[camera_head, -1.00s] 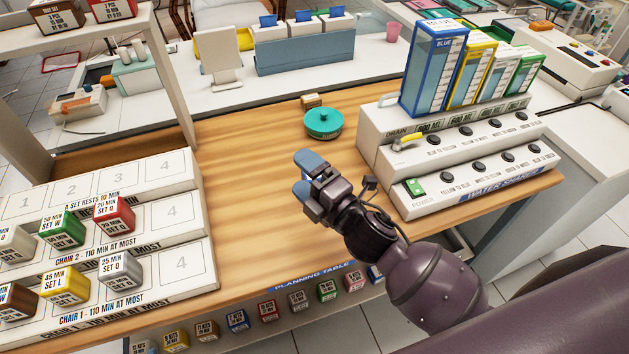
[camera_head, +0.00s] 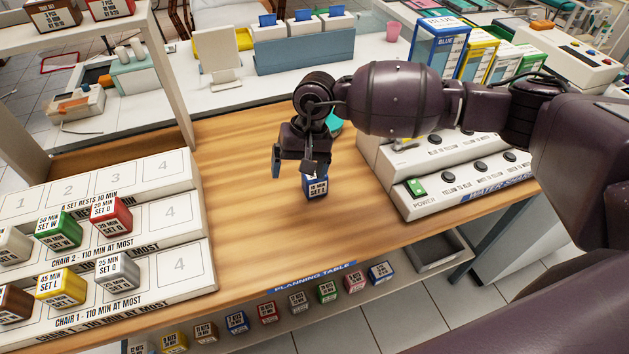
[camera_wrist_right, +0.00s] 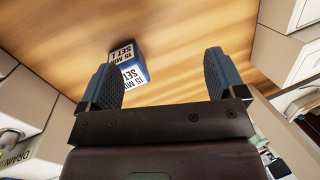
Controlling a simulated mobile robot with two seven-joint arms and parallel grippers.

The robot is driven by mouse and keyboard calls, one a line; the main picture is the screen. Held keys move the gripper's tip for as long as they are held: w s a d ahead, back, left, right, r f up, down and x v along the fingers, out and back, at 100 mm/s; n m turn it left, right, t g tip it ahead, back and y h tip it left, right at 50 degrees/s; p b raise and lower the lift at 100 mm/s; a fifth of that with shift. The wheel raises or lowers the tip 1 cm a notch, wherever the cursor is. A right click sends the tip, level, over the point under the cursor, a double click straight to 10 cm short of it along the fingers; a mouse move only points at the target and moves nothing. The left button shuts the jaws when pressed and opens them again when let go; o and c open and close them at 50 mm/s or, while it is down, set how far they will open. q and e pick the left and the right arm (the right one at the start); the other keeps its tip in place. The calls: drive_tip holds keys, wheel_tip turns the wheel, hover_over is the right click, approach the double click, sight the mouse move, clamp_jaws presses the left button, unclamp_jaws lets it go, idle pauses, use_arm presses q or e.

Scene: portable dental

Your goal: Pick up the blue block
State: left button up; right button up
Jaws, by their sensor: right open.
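The blue block (camera_head: 315,187), with a white label reading SET L, sits on the wooden table top. It also shows in the right wrist view (camera_wrist_right: 128,62), beyond the fingertips and closer to the left-hand finger. My right gripper (camera_head: 294,168) is beside and above the block, and hides part of it in the head view. In the right wrist view the gripper (camera_wrist_right: 162,80) has its two blue fingers wide apart with nothing between them. I cannot tell whether a finger touches the block. My left gripper is not in view.
A teal round dish (camera_head: 334,122) is partly hidden behind my right arm. Stepped chair trays (camera_head: 150,215) with blocks are at left. More blocks, including blue ones (camera_head: 237,321), line the front shelf. The table's middle is clear.

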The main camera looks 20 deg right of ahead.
sight(315, 177)
drive_tip(key=w+d+h, duration=0.1)
drive_tip(key=w+d+r+n+h, duration=0.1)
drive_tip(key=d, duration=0.1)
drive_tip(key=w+d+t, duration=0.1)
drive_tip(key=d, duration=0.1)
drive_tip(key=shift+w+r+n+h, duration=0.15)
drive_tip(key=shift+r+n+h, duration=0.15)
drive_tip(key=shift+r+h, duration=0.1)
drive_tip(key=shift+f, duration=0.25)
wheel_tip(315, 177, down, 4)
drive_tip(key=shift+f, duration=0.15)
drive_tip(key=shift+w+a+f, duration=0.1)
drive_tip(key=shift+w+f, duration=0.05)
drive_tip(key=shift+f, duration=1.35)
drive_tip(key=shift+w+a+f, duration=0.1)
drive_tip(key=shift+w+f, duration=0.05)
drive_tip(key=shift+f, duration=1.3)
drive_tip(key=c, duration=1)
drive_tip(key=shift+c, duration=0.2)
drive_tip(key=shift+r, duration=0.15)
